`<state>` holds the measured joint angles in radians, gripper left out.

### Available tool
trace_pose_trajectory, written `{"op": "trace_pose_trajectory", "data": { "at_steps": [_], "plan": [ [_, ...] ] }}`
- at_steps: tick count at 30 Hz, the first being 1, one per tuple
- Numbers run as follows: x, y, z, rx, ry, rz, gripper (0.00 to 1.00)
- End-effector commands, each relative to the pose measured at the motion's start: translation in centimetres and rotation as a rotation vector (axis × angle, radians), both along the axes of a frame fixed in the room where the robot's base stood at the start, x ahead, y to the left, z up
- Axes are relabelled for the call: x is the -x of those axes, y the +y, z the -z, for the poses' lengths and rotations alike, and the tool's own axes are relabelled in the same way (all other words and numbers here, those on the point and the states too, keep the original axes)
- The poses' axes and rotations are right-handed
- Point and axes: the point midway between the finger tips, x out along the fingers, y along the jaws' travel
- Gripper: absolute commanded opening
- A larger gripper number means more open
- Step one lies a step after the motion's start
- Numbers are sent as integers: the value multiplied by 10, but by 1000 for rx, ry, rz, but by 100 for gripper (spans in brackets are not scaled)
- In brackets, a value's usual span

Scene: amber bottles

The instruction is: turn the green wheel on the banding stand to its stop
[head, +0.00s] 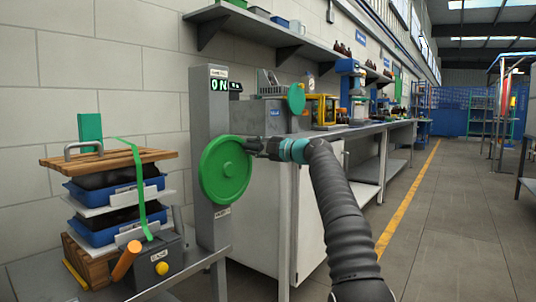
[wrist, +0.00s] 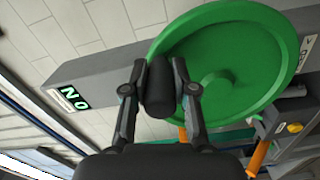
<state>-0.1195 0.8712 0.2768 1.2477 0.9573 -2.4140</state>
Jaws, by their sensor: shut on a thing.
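The green wheel (head: 225,172) is mounted on the front of the grey banding stand (head: 209,112). It also fills the upper right of the wrist view (wrist: 245,50). My gripper (head: 253,146) is at the wheel's upper right rim in the head view. In the wrist view my gripper (wrist: 160,72) has its two fingers shut on a dark cylindrical handle (wrist: 160,92) in front of the wheel's face. The handle's joint to the wheel is hidden.
Left of the stand, a stack of blue trays (head: 110,190) under a wooden board (head: 110,159) carries a green strap (head: 141,190). An orange-handled tool (head: 126,260) is by a grey box with a yellow button (head: 161,268).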

Motion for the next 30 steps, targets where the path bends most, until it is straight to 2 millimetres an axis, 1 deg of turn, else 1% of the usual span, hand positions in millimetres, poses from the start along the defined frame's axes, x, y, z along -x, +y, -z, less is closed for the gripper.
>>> {"op": "trace_pose_trajectory", "data": {
  "at_steps": [1, 6, 9, 15, 27, 28, 29, 30],
  "plan": [
    [2, 4, -5, 12, -29, -2, 0],
    [8, 14, -9, 57, -99, -10, 0],
    [10, 17, -11, 74, -127, -12, 0],
    [11, 19, -13, 93, -156, -14, 0],
    [11, 18, -12, 96, -159, -14, 0],
    [11, 18, -12, 96, -159, -14, 29],
    [11, 18, -12, 96, -159, -14, 36],
    [11, 18, -12, 96, -159, -14, 46]
  ]
}}
